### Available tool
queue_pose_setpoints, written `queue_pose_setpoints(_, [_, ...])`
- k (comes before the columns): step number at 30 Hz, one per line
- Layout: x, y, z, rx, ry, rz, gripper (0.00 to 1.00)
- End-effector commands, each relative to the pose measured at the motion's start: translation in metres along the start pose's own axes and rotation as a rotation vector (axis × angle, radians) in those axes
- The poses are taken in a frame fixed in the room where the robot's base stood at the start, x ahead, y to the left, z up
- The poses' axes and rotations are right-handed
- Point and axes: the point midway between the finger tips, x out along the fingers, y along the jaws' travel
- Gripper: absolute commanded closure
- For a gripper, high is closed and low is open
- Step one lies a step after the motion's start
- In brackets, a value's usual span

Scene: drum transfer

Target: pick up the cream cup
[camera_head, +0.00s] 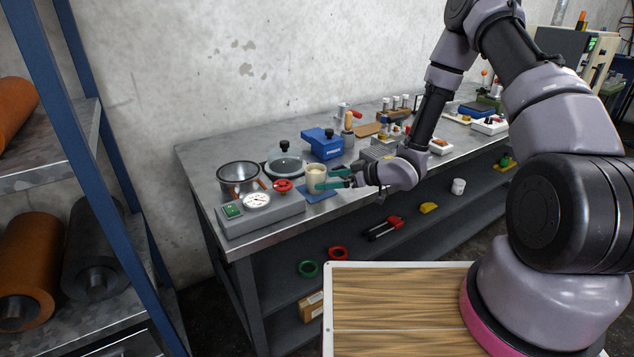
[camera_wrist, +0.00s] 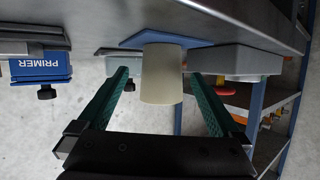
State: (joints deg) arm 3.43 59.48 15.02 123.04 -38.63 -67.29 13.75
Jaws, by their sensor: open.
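The cream cup (camera_head: 315,178) stands upright on a small blue mat (camera_head: 318,194) near the front edge of the metal bench. In the wrist view, which is upside down, the cup (camera_wrist: 162,78) hangs from the mat (camera_wrist: 140,39) in the middle of the picture. My gripper (camera_head: 326,179) is open, with green fingers. In the wrist view the fingertips of my gripper (camera_wrist: 158,74) lie on either side of the cup, with a visible gap on each side. How far the tips reach along the cup is hard to tell.
A grey control box (camera_head: 262,214) with a gauge and red knob stands close left of the cup. A blue PRIMER box (camera_head: 322,143) and a lidded pan (camera_head: 285,165) stand behind. A steel pot (camera_head: 240,177) is farther left. The bench's front edge (camera_head: 290,226) is near.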

Motion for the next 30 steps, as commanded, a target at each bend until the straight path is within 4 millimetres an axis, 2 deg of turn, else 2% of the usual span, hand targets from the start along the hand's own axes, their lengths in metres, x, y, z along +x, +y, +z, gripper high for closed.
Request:
queue_pose_setpoints(12, [0.05, -0.004, -0.006, -0.001, -0.001, -0.001, 0.0])
queue_pose_setpoints(20, [0.054, -0.003, -0.006, 0.0, 0.0, 0.001, 0.0])
queue_pose_setpoints(21, [0.054, -0.003, -0.006, 0.0, 0.0, 0.001, 0.04])
queue_pose_setpoints(23, [0.053, -0.003, -0.006, 0.0, 0.0, 0.001, 0.27])
queue_pose_setpoints(24, [0.053, -0.003, -0.006, 0.0, 0.0, 0.001, 0.42])
queue_pose_setpoints(28, [0.053, -0.003, -0.006, 0.0, 0.0, 0.001, 0.92])
queue_pose_setpoints(29, [0.053, -0.003, -0.007, -0.001, 0.0, 0.001, 0.98])
queue_pose_setpoints(30, [0.053, -0.003, -0.007, -0.001, 0.0, 0.001, 0.98])
